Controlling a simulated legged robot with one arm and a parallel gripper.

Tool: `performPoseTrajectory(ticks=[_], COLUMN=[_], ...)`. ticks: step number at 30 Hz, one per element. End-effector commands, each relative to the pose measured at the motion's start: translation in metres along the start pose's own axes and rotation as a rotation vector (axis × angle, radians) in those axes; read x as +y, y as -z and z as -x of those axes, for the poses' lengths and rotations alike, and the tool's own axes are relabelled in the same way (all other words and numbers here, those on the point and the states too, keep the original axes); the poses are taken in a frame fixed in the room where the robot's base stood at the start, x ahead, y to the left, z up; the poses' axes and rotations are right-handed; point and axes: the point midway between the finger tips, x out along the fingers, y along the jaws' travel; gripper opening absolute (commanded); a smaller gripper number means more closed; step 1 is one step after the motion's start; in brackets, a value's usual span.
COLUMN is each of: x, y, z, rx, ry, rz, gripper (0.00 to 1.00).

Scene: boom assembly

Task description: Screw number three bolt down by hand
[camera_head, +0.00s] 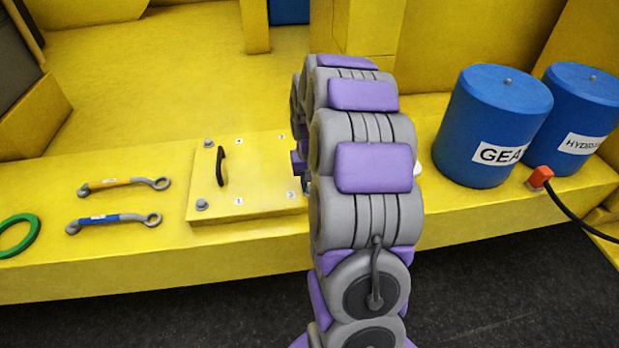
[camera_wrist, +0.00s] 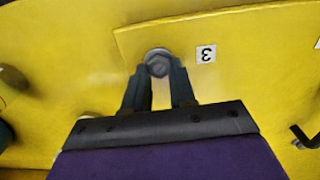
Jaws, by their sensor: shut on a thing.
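The number three bolt (camera_wrist: 158,62) is a grey hex bolt at a corner of the yellow plate (camera_wrist: 230,40), beside the label "3" (camera_wrist: 206,54), in the wrist view. My gripper (camera_wrist: 160,75) has its two dark fingers closed on the sides of the bolt head. In the head view my arm hides the gripper fingers and the bolt. The plate (camera_head: 225,175) lies on the yellow ledge with a black handle (camera_head: 221,166). Two other bolts show at its left corners, one at the back (camera_head: 208,143) and one at the front (camera_head: 201,205).
Two wrenches, one with a yellow handle (camera_head: 125,186) and one with a blue handle (camera_head: 113,220), lie left of the plate. A green ring (camera_head: 20,234) is farther left. Two blue drums (camera_head: 493,125) (camera_head: 580,117) and an orange connector with a black hose (camera_head: 540,178) stand at right.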

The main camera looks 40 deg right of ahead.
Motion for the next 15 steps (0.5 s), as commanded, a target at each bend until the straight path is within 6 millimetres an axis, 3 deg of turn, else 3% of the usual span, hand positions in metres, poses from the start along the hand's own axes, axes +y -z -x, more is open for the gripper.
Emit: performPoseTrajectory(ticks=[15], x=[0.0025], y=[0.0003], z=[0.0029], rx=[0.004], ry=[0.000], rz=[-0.392], gripper=[0.00])
